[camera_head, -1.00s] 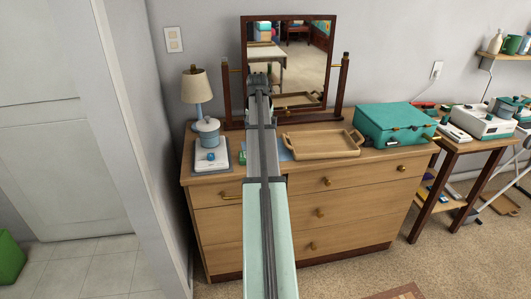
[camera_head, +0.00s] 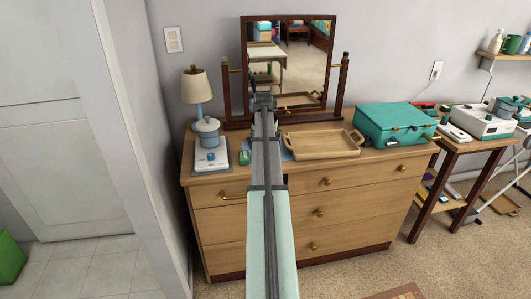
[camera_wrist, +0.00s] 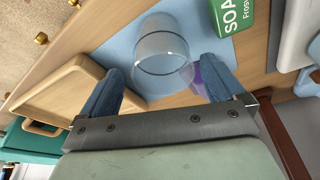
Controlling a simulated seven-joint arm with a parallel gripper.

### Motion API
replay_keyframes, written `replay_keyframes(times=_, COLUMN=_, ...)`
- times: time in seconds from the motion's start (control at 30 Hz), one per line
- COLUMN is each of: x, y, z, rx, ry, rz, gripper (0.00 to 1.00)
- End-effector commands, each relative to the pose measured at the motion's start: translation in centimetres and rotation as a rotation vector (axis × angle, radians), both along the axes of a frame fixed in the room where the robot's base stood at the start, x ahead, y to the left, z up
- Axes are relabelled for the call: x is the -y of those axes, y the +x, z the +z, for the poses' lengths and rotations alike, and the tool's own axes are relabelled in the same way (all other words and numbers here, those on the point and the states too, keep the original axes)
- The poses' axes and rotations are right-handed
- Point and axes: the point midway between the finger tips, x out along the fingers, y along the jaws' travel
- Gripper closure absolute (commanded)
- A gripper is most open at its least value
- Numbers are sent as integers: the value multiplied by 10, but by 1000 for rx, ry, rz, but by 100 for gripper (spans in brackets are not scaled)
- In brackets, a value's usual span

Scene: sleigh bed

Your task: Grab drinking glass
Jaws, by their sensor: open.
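The drinking glass (camera_wrist: 160,58) is clear and stands on a light blue mat (camera_wrist: 128,42) in the wrist view. My gripper (camera_wrist: 165,70) is open, with one blue finger to the left of the glass and the other to its right. The glass lies between and just beyond the fingertips; I cannot tell whether they touch it. In the head view my arm hides the glass, and only a bit of the blue mat (camera_head: 287,155) shows beside the arm.
A wooden tray (camera_wrist: 55,95) lies left of the glass, and a green soap box (camera_wrist: 232,18) stands to its right. A purple item (camera_wrist: 197,88) is close to the right finger. In the head view, a mirror (camera_head: 300,60) rises behind and a teal case (camera_head: 392,122) sits right.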

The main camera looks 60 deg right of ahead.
Motion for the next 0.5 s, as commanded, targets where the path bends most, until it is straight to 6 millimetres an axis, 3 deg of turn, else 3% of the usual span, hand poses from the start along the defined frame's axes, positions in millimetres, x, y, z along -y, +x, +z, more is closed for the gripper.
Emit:
replay_keyframes(times=0.33, x=4, y=5, z=-40, rx=-2, ry=1, rz=0, gripper=4)
replay_keyframes(times=0.5, x=6, y=6, z=-49, rx=0, ry=0, rz=1, gripper=4)
